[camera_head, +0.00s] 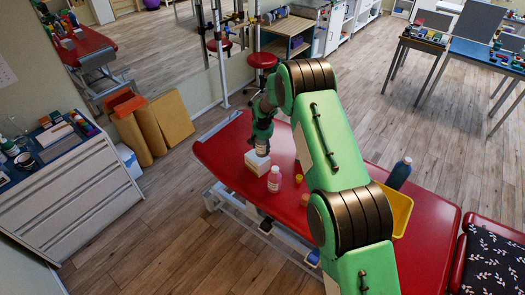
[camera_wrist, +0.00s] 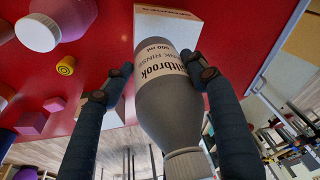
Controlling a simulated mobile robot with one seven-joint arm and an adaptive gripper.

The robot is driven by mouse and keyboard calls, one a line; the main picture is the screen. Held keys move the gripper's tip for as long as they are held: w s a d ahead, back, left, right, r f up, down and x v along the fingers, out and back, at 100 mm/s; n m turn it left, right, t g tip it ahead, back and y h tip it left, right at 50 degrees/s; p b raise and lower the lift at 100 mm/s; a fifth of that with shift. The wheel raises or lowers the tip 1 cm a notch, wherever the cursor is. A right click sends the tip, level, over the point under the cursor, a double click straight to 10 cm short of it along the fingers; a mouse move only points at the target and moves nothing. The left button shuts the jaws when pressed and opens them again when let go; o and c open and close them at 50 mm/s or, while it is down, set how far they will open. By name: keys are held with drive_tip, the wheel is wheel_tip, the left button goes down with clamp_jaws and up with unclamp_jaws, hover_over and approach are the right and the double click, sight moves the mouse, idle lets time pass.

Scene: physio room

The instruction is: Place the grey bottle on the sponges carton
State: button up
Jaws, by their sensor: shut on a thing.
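The grey bottle (camera_wrist: 165,100) is upright between the two fingers of my gripper (camera_wrist: 160,72), which is shut on its sides. Its label and grey cap face the wrist camera. In the head view my gripper (camera_head: 262,140) hangs over the red treatment table, and a little of the bottle (camera_head: 262,151) shows below it. The white sponges carton (camera_head: 257,164) stands on the table directly under the bottle. It also shows in the wrist view (camera_wrist: 178,21), beyond the bottle's base. I cannot tell whether the base touches the carton's top.
A pink bottle (camera_head: 274,181) stands just right of the carton on the red table (camera_head: 225,150). A small yellow item (camera_head: 299,178) is near it. A yellow tray (camera_head: 402,208) and a dark blue bottle (camera_head: 399,173) are farther right. The table's left end is clear.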

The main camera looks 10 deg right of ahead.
sight(263, 143)
drive_tip(key=shift+f, duration=1.8)
drive_tip(key=shift+f, duration=0.2)
drive_tip(key=o, duration=1.9)
drive_tip(key=shift+c, duration=0.2)
drive_tip(key=shift+r, duration=0.2)
drive_tip(key=shift+v, duration=5.95)
